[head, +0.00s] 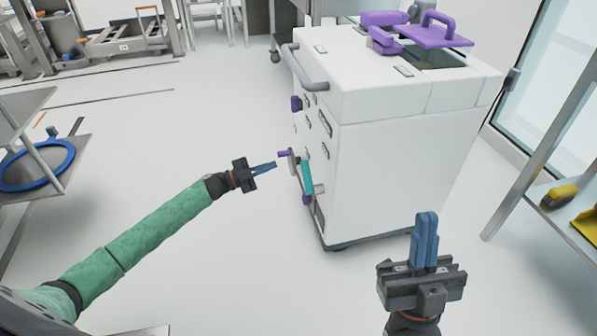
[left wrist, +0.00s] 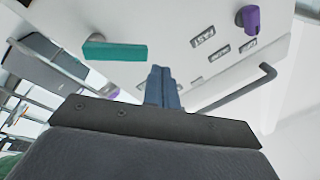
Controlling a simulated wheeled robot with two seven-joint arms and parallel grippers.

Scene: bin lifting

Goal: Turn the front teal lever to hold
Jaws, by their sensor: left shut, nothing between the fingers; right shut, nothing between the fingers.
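The teal lever (head: 307,177) is on the left-facing side of the white cart (head: 400,175), low down. In the head view it stands close to upright, tilted slightly. It also shows in the left wrist view as a teal bar (left wrist: 115,51), left of my fingers. My left gripper (head: 272,166) is shut and empty, a little to the left of the lever and apart from it. Its blue fingers also show in the left wrist view (left wrist: 162,88). My right gripper (head: 425,240) is shut and empty, in front of the cart, pointing up.
Purple knobs (head: 296,103) and labels sit on the same panel, with a grey handle (head: 305,70) above. A purple lid (head: 435,32) is on the cart top. A shelf with a yellow-black item (head: 560,195) stands at right. Floor left of the cart is clear.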

